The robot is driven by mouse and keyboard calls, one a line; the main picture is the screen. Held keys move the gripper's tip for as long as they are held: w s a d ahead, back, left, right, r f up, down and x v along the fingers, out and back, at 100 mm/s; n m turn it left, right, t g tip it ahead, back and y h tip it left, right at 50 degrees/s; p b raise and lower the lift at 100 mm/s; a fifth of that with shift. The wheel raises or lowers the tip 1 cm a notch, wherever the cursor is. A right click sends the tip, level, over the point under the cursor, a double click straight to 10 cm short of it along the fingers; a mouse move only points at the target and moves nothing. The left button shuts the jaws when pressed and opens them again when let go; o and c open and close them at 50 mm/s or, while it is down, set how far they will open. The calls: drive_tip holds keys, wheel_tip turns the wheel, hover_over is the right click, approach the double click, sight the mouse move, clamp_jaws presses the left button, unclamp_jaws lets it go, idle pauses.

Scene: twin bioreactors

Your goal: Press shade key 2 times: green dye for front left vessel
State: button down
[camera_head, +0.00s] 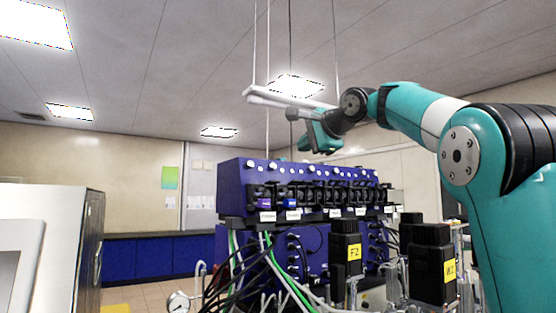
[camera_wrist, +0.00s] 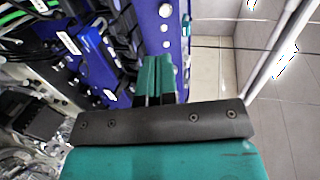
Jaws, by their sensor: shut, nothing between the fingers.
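My gripper (camera_head: 322,146) is shut and empty, above the top of the blue control unit (camera_head: 238,177) in the head view. In the wrist view its two teal fingers (camera_wrist: 157,60) lie together in front of the unit's blue face (camera_wrist: 172,52). The unit carries a row of black pump heads (camera_head: 325,195) with small white labels below and round white knobs or buttons along its upper face. I cannot tell which one is the shade key. Black motor heads labelled in yellow (camera_head: 345,240) stand in front; the vessels below are mostly hidden.
Cables and green tubes (camera_head: 232,250) hang in front of the unit. A second black motor head (camera_head: 432,262) stands at right, near my arm. Thin white rods (camera_head: 268,70) hang from the ceiling near my gripper. A grey-white cabinet (camera_head: 85,240) stands at left.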

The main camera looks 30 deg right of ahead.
sight(274, 166)
drive_tip(key=shift+d+r, duration=0.3)
drive_tip(key=shift+r, duration=0.05)
drive_tip(key=p+x, duration=0.5)
drive_tip(key=x, duration=0.8)
drive_tip(key=shift+w+r, duration=0.15)
drive_tip(key=shift+w+f, duration=0.2)
drive_tip(key=shift+w, duration=0.1)
